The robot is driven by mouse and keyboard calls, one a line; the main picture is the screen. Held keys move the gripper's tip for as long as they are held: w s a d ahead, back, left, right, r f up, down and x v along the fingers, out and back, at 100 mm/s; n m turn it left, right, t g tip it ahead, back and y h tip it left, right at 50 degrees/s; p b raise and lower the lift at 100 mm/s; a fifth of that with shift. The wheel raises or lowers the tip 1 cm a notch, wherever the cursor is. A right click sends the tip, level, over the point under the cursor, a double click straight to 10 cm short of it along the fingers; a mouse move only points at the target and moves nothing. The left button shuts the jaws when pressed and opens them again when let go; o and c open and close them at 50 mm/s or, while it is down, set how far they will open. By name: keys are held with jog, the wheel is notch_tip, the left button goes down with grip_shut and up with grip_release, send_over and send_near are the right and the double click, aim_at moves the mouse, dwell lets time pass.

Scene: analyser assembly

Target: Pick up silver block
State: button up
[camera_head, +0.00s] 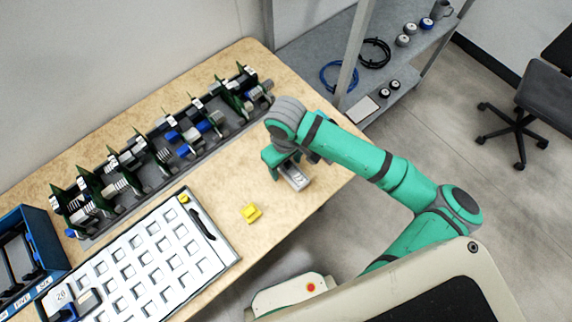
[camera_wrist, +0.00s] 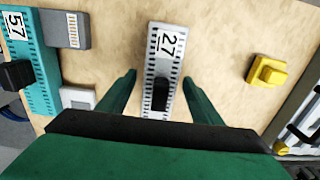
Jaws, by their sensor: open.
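The silver block (camera_wrist: 160,50) is long, with a label "27", black tick marks along its edges and a black knob. In the wrist view it lies on the table between the two green fingers of my gripper (camera_wrist: 159,79), with a visible gap on each side. Its far end extends beyond the fingertips. My gripper is open and holds nothing. In the head view the silver block (camera_head: 295,178) shows partly under my gripper (camera_head: 284,165), near the table's right edge. The height of the fingertips above the table is hard to tell.
A yellow block (camera_wrist: 267,72) lies to the right. A teal block labelled "57" (camera_wrist: 38,72), a grey block (camera_wrist: 66,28) and a small pale block (camera_wrist: 77,98) lie to the left. A white tray (camera_head: 225,253) and a rack of boards (camera_head: 172,188) occupy the table's left part.

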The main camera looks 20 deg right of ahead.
jog(key=shift+f, duration=0.2)
jog(key=c, duration=1.3)
jog(key=shift+r, duration=0.15)
